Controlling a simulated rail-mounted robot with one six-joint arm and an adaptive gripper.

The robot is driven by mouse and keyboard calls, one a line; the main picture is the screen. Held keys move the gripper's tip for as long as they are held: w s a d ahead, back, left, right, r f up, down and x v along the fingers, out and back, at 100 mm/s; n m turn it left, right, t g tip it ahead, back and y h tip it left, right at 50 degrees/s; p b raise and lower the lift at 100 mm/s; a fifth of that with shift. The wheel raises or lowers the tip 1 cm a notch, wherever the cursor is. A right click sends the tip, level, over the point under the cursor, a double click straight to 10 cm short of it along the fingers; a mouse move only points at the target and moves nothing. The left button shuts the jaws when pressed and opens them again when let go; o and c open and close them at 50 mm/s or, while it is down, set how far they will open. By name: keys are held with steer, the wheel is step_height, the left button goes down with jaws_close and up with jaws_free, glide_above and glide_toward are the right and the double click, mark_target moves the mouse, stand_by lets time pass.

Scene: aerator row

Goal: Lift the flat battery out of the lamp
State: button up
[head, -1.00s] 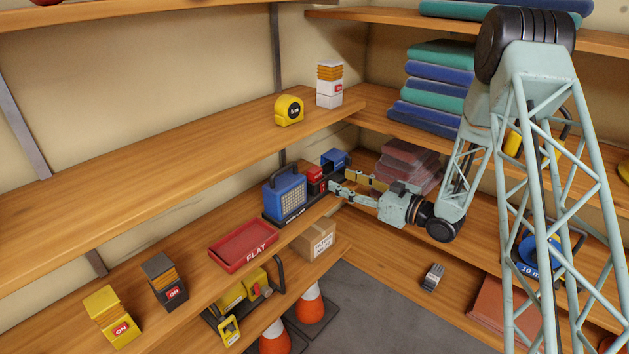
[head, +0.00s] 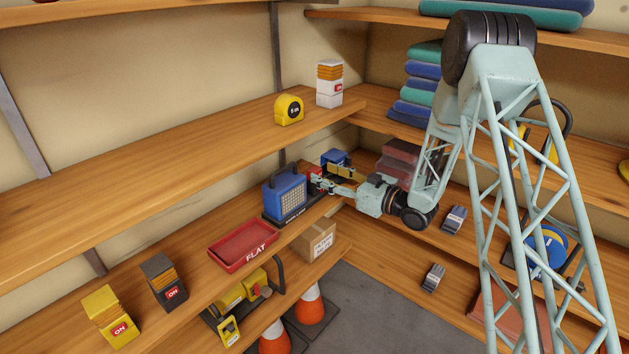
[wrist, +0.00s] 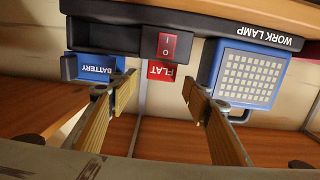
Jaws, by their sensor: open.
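The work lamp has a black base (wrist: 165,42) and a blue lamp head (head: 285,194) with a pale gridded face, which also shows in the wrist view (wrist: 250,76). The red flat battery (wrist: 160,72), lettered FLAT, sits by the base beside the red I/O switch (wrist: 167,46). In the head view the battery (head: 315,169) is partly hidden by my gripper. My gripper (head: 322,183) is open and empty in front of the lamp. In the wrist view its fingers (wrist: 154,88) stand apart, one to each side of the battery.
A blue block lettered BATTERY (wrist: 97,67) is at the lamp's other end. A red tray lettered FLAT (head: 241,260) lies on the same shelf, left of the lamp. A cardboard box (head: 317,241) is below. The shelf above carries a yellow tape measure (head: 289,110).

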mark_target(319, 171)
steer(key=shift+b+x, duration=0.35)
steer(key=shift+x, duration=2.3)
steer(key=shift+c, duration=0.3)
steer(key=c, duration=1)
steer(key=shift+r, duration=0.1)
steer(key=shift+c, duration=0.3)
steer(key=shift+r+p, duration=0.75)
steer(key=shift+r, duration=4.15)
